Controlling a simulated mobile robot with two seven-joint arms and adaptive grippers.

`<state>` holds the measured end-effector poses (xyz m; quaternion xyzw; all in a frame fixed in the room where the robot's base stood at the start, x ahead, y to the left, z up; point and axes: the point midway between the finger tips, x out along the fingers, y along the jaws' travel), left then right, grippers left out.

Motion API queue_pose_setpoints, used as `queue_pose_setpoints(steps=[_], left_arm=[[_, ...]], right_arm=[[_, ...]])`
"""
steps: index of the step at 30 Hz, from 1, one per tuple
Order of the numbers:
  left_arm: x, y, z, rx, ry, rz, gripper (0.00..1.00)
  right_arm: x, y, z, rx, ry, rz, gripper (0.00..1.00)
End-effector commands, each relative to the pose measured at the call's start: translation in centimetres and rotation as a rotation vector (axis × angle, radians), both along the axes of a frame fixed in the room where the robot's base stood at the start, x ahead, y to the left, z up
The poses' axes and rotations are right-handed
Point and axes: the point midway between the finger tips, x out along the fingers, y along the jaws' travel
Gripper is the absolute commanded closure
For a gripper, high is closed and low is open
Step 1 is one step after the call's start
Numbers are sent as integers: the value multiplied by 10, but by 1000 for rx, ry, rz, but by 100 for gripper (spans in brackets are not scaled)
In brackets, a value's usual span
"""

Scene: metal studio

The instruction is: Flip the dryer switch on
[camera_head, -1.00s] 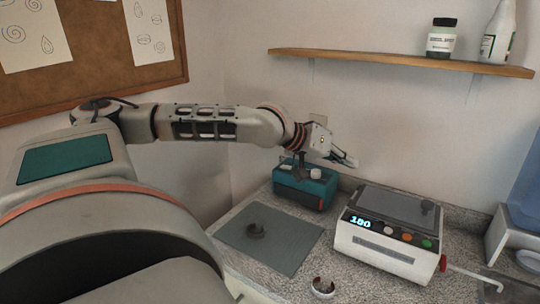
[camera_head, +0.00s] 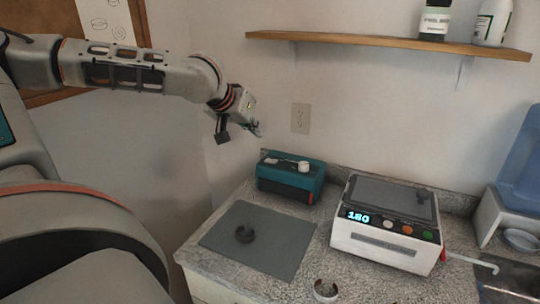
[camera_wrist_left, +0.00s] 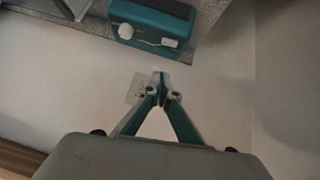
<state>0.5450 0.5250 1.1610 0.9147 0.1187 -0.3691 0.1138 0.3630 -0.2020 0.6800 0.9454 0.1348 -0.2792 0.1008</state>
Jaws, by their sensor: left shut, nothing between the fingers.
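A teal box (camera_head: 288,180) stands on the counter against the wall. A round white knob (camera_head: 304,166) and a small white piece (camera_head: 270,161) sit on top. Which device is the dryer is not marked. In the left wrist view the teal box (camera_wrist_left: 150,14) is at the top, with the knob (camera_wrist_left: 125,32) and a small white switch-like part (camera_wrist_left: 169,43). My left gripper (camera_head: 258,130) is shut and empty, in the air above and left of the box, apart from it. Its fingertips (camera_wrist_left: 160,84) meet in the left wrist view. My right gripper is not in view.
A white machine (camera_head: 380,245) with a lit "180" display and coloured buttons stands to the right. A small round cup (camera_head: 325,290) is at the front. A shelf (camera_head: 390,47) and wall outlet (camera_head: 300,118) are behind.

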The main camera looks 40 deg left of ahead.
Motion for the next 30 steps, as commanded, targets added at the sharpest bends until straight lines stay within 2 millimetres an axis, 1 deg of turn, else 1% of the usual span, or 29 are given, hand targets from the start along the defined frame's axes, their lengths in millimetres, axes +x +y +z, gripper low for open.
queue_pose_setpoints(steps=[5, 8, 30], left_arm=[[4, 0, -4, -1, 1, -1, 100], [9, 1, -11, 0, 2, -1, 100], [70, 14, -73, 1, 3, 0, 100]], right_arm=[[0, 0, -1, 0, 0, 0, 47], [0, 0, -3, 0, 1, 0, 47], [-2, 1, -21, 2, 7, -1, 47]])
